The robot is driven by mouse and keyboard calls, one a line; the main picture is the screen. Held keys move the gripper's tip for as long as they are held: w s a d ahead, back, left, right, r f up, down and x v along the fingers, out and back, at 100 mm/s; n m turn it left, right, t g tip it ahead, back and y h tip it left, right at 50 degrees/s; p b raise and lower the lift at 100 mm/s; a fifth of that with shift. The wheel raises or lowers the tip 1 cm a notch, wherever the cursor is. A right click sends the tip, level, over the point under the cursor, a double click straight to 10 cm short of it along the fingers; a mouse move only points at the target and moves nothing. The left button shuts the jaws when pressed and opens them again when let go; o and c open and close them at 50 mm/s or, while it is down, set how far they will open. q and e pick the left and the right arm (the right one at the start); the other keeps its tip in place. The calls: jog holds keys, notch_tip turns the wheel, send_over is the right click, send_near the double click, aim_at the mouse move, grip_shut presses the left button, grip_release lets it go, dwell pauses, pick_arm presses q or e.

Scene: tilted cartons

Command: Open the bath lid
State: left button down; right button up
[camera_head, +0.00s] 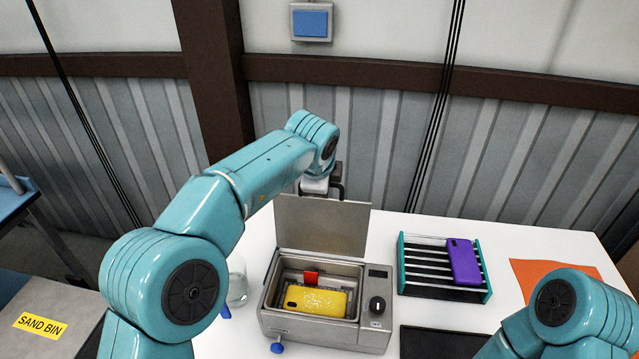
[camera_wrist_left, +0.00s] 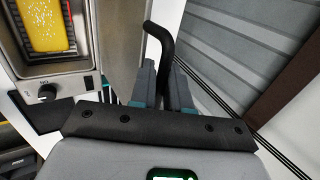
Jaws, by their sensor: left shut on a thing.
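The steel bath (camera_head: 276,324) stands on the white table with its basin uncovered. Its lid (camera_head: 322,228) stands roughly upright at the back edge, and its inner face shows in the head view. A yellow phone-shaped piece (camera_head: 316,301) and a red piece (camera_head: 311,277) lie in the basin. My right gripper is out of view.
A rack (camera_head: 402,270) with a purple phone-shaped piece (camera_head: 464,262) stands right of the bath. A glass vessel (camera_head: 237,283) is left of the bath. The corrugated wall (camera_head: 345,130) is behind.

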pick_arm(q)
jog(key=shift+w, duration=0.1)
dwell(0.5)
jog(key=c, duration=1.3)
grip_release()
jog(key=shift+f, duration=0.1)
